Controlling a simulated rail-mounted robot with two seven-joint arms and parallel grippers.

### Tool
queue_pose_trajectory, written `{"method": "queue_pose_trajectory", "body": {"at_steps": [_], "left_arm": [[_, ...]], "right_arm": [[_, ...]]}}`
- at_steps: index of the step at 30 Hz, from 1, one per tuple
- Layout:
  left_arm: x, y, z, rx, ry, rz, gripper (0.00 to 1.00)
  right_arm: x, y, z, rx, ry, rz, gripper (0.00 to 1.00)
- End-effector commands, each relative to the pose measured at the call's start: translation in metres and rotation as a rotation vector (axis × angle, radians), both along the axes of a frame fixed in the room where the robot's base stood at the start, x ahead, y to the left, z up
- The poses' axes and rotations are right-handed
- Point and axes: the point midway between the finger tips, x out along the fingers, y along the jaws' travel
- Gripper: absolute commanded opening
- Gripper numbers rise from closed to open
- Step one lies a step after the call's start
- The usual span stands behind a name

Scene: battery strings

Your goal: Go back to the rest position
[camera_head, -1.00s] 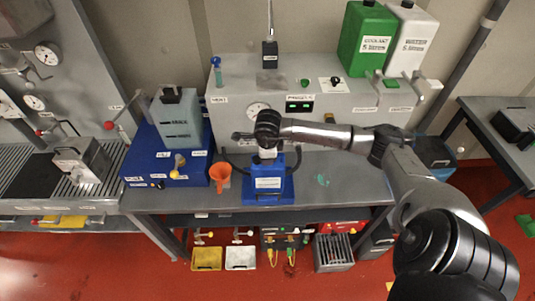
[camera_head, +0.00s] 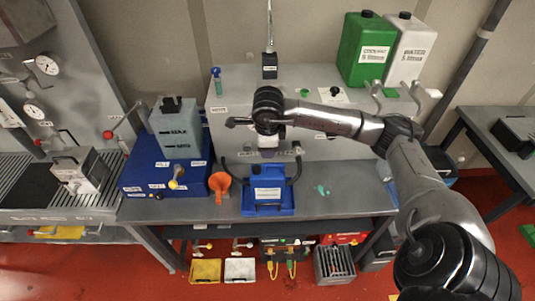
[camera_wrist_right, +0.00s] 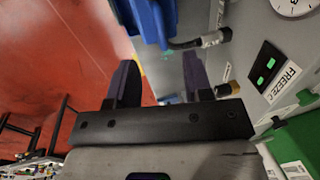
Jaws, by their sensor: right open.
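My right gripper (camera_head: 268,152) hangs over the workbench at the end of my outstretched right arm. In the right wrist view its two dark fingers (camera_wrist_right: 160,78) stand wide apart with nothing held between them. A blue unit (camera_head: 267,191) with a white label and dark cables at both sides stands on the bench just below the gripper. The unit also shows at the top of the right wrist view (camera_wrist_right: 150,20), beyond the fingers. My left gripper is not in view.
An orange funnel (camera_head: 220,184) and a blue box (camera_head: 140,178) with a grey container (camera_head: 178,140) stand left of the blue unit. Behind is a grey cabinet (camera_head: 228,115). Green (camera_head: 352,65) and white (camera_head: 408,48) canisters stand at the back right. The bench's front right is mostly clear.

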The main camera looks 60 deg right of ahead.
Motion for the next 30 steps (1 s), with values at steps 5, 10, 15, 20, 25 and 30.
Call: {"method": "queue_pose_trajectory", "body": {"at_steps": [5,10,15,20,25,30], "left_arm": [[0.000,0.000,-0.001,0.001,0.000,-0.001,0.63],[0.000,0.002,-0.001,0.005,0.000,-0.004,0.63],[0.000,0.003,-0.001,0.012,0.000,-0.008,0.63],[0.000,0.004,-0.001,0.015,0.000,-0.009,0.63],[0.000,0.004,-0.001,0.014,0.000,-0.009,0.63],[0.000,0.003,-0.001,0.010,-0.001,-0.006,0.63]], "right_arm": [[-0.001,0.002,0.016,0.000,-0.002,0.000,0.46],[-0.002,0.003,0.021,0.000,0.000,0.000,0.46],[-0.002,0.003,0.021,0.000,0.000,0.000,0.46],[0.007,0.008,0.021,0.029,-0.057,0.005,0.46],[0.042,0.034,0.030,0.180,-0.282,0.053,0.46],[0.077,0.082,0.060,0.485,-0.558,0.107,0.46]]}}
